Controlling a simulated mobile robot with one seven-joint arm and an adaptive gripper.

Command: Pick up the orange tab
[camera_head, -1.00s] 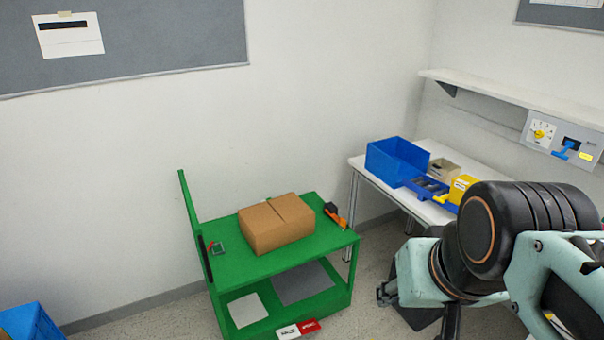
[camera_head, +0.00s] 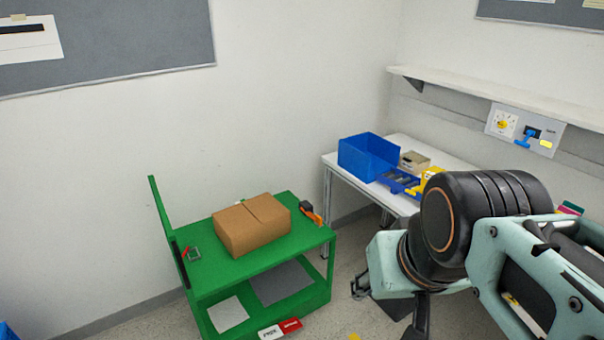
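I cannot pick out an orange tab with certainty. A small orange-and-black item (camera_head: 312,214) lies at the far right corner of the green cart's top (camera_head: 265,262), beside the cardboard box. My arm fills the lower right of the view. Dark parts at its lower left end look like my gripper (camera_head: 385,300), in front of the floor to the right of the cart and apart from it. The fingers are not clear, and I see nothing held.
A cardboard box (camera_head: 252,225) stands on the cart. A white table (camera_head: 340,172) holds a blue bin (camera_head: 366,158) and smaller containers. A wall panel (camera_head: 523,130) has a yellow dial and blue handle. A red-and-white item (camera_head: 280,328) is at the cart's lower front. A yellow patch (camera_head: 354,337) shows on the floor.

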